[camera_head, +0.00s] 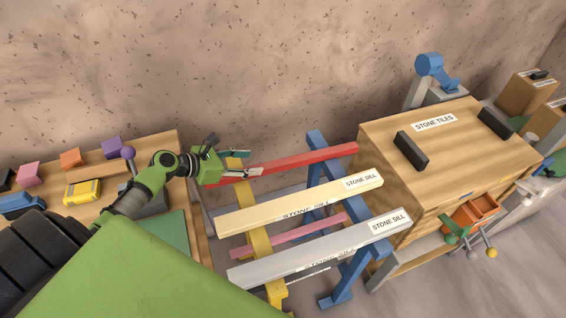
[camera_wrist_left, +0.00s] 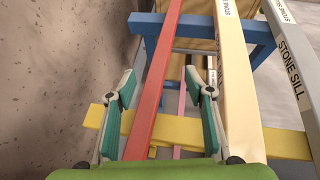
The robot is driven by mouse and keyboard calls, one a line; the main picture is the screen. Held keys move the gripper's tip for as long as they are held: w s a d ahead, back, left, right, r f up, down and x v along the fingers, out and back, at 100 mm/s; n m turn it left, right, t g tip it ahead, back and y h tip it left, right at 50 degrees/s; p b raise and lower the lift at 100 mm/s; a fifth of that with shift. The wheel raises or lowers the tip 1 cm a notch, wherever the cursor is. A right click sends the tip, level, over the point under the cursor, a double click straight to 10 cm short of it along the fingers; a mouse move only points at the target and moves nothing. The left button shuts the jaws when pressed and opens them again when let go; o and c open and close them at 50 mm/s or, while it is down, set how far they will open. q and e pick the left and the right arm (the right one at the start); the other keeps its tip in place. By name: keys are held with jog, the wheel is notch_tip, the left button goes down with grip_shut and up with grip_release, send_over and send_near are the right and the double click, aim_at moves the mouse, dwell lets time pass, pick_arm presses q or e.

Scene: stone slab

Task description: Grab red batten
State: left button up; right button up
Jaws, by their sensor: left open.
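The red batten (camera_head: 306,159) is a long red bar lying across the yellow trestle (camera_head: 258,225) and the blue trestle (camera_head: 322,165), along the back near the wall. My left gripper (camera_head: 250,163) is over its left end. In the left wrist view the red batten (camera_wrist_left: 156,85) runs between the two spread green fingers of the left gripper (camera_wrist_left: 165,112), with a gap on each side. The gripper looks open and empty. Whether the fingers reach down past the batten's sides is hard to tell. My right gripper is not in view.
A cream stone sill (camera_head: 300,203) lies close beside the red batten, with a grey stone sill (camera_head: 320,248) in front. A pink bar (camera_head: 290,234) sits lower between them. A wooden stone tiles crate (camera_head: 440,150) stands right; a workbench (camera_head: 100,180) stands left.

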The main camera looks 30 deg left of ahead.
pick_arm(q)
jog(key=b, duration=0.5)
send_near(284, 161)
jog(key=shift+x, duration=1.25)
jog(key=shift+w+d+f, duration=0.15)
jog(key=shift+d+f, duration=0.05)
jog(key=shift+f, duration=0.1)
jog(key=shift+w+d+f+b, duration=0.2)
jog(key=shift+w+d+b, duration=0.1)
jog(key=shift+b, duration=0.3)
jog(key=b+x, duration=0.1)
jog(key=b, duration=0.1)
jog(key=b+x, duration=0.2)
jog(key=shift+w+a+f, duration=0.1)
jog(key=shift+w+f, duration=0.15)
jog(key=shift+w, duration=0.05)
jog(key=shift+w+d+f+b, duration=0.1)
jog(key=shift+w+d+b, duration=0.15)
jog(key=shift+w+b, duration=0.1)
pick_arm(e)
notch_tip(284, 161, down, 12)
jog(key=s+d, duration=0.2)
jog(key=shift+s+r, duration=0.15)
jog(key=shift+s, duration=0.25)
pick_arm(q)
grip_shut()
